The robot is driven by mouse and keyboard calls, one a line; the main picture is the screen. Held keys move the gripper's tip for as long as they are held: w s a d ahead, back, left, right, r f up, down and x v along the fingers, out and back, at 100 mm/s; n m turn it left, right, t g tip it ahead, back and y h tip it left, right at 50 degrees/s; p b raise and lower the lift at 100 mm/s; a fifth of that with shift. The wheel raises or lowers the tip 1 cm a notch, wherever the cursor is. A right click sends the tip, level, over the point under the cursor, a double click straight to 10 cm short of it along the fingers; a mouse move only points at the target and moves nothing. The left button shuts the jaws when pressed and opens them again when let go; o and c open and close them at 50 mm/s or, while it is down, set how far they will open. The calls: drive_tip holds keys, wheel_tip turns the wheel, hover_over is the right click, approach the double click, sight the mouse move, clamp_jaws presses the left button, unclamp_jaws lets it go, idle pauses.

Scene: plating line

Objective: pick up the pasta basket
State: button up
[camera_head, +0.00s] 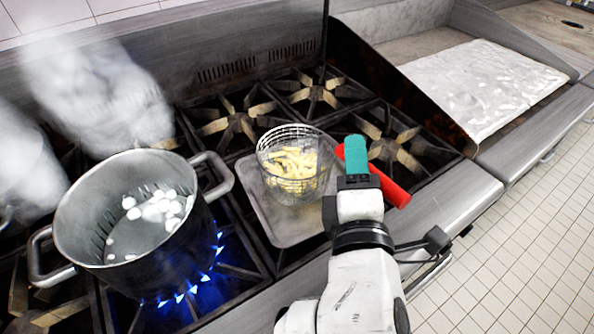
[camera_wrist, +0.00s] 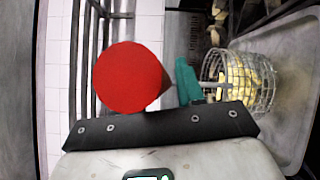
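The pasta basket (camera_head: 292,168) is a round wire-mesh basket with pale yellow pasta inside. It stands upright on a grey metal tray (camera_head: 272,217), with its thick red handle (camera_head: 393,190) pointing right. The basket also shows at the right of the wrist view (camera_wrist: 240,80). There the handle's round red end (camera_wrist: 128,80) is large and close to the camera. My gripper (camera_head: 356,155) has teal fingers at the handle.
A large steel pot (camera_head: 165,255) with white pieces in it stands at the left over blue flames (camera_head: 180,294), with steam above. Empty burner grates (camera_head: 235,122) lie behind the basket. Tiled floor (camera_head: 510,250) is at the right.

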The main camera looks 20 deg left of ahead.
drive_tip(key=shift+r, duration=0.1)
clamp_jaws()
